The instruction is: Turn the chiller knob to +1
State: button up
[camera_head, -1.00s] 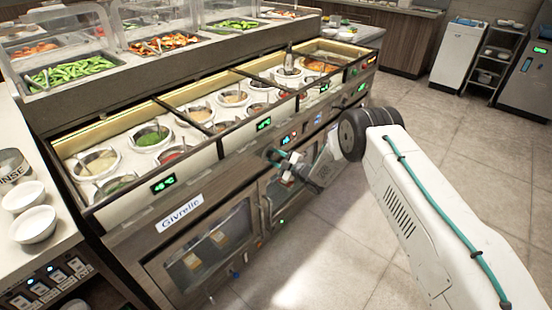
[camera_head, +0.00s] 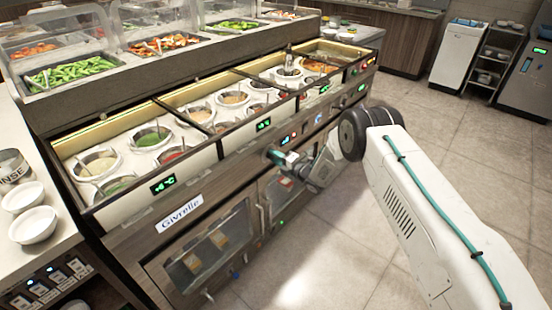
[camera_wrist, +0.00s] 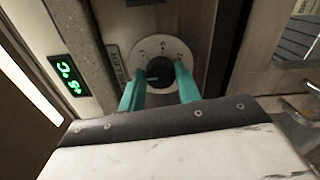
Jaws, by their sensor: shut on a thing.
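The chiller knob (camera_wrist: 165,70) is a round black knob on a white dial plate (camera_wrist: 144,50) with small marks along its edge. A light pointer line on the knob faces left in the wrist view. The marks are too small to read surely. My gripper (camera_wrist: 159,84) has its two teal fingers on either side of the knob, shut on it. In the head view my gripper (camera_head: 275,157) is at the counter's front panel, and it hides the knob there.
A label plate ending in "LLER" (camera_wrist: 117,67) and a green temperature display (camera_wrist: 67,75) sit left of the dial. The counter holds several sauce wells (camera_head: 151,136). Glass-fronted doors (camera_head: 205,245) lie below the panel. The tiled floor (camera_head: 330,240) to the right is clear.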

jog(key=shift+n, duration=0.3)
jog(key=o, duration=1)
jog(key=v, duration=0.7)
jog(key=shift+s+d, duration=0.3)
